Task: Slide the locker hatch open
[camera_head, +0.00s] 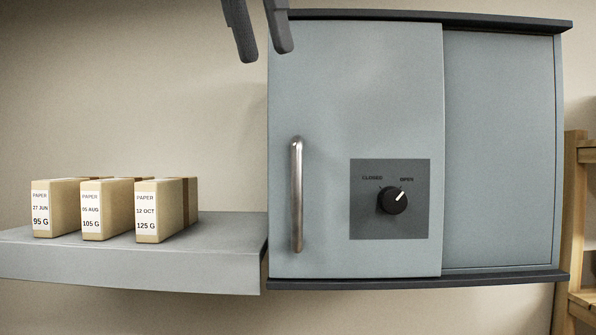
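The locker (505,150) is a grey-blue wall cabinet with dark rails above and below. Its hatch (370,90) is a flat panel over the left part, with a vertical metal bar handle (297,195) near its left edge. A dark plate (365,225) on the hatch bears a round black knob (392,200) whose white mark points up and right, toward the word OPEN. My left gripper (262,50) shows at the top edge, above the handle and apart from it. Its two fingers are spread with nothing between them. My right gripper is out of view.
A grey shelf (110,268) adjoins the locker on the left. Several boxed paper packs with white labels stand on it, the nearest marked 125 G (158,215). A wooden rack (577,220) stands at the right edge. The space before the handle is clear.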

